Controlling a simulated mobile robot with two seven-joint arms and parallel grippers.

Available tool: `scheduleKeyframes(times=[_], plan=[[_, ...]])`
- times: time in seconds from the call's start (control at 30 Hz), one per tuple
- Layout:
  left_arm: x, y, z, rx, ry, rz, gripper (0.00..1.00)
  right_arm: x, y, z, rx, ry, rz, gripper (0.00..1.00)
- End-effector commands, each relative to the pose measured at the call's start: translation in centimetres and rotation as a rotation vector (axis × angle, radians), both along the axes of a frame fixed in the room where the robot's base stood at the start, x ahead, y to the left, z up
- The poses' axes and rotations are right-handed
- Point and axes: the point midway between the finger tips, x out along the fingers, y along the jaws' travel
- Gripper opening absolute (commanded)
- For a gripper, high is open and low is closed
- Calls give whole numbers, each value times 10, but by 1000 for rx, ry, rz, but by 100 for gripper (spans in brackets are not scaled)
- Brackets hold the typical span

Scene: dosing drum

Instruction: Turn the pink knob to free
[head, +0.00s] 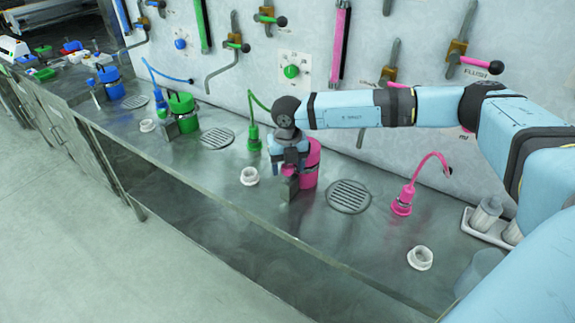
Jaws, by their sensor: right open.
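A pink drum (311,166) stands on the steel counter (330,240), with a grey block (289,188) at its front left. My right gripper (290,165) is open and points down at the drum's left side, above the grey block. It covers part of the drum, and I cannot tell whether it touches it. A bit of pink on the wall (467,130) shows just under my right arm. It may be the pink knob, but the arm hides most of it and its setting cannot be read. My left gripper is out of view.
Green (291,71) and blue (180,44) knobs sit on wall plates. A pink-handled lever (482,63) is by the FLUSH label. A pink hose nozzle (402,205), round drain (348,196) and white cup (420,258) stand to the right. The counter's front strip is mostly clear.

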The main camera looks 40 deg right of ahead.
Motion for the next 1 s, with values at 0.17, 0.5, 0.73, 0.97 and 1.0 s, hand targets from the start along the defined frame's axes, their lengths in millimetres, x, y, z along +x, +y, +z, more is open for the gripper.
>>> scheduleKeyframes(times=[0.17,0.5,0.73,0.97,1.0], plan=[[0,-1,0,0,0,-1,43,0,0,-3,-1,0,1,61],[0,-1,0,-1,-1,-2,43,0,0,-3,0,1,1,13],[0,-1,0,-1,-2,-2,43,0,0,-3,0,1,11,12],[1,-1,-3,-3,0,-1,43,0,0,-4,0,1,88,12],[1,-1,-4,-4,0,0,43,0,0,-4,0,1,113,12]])
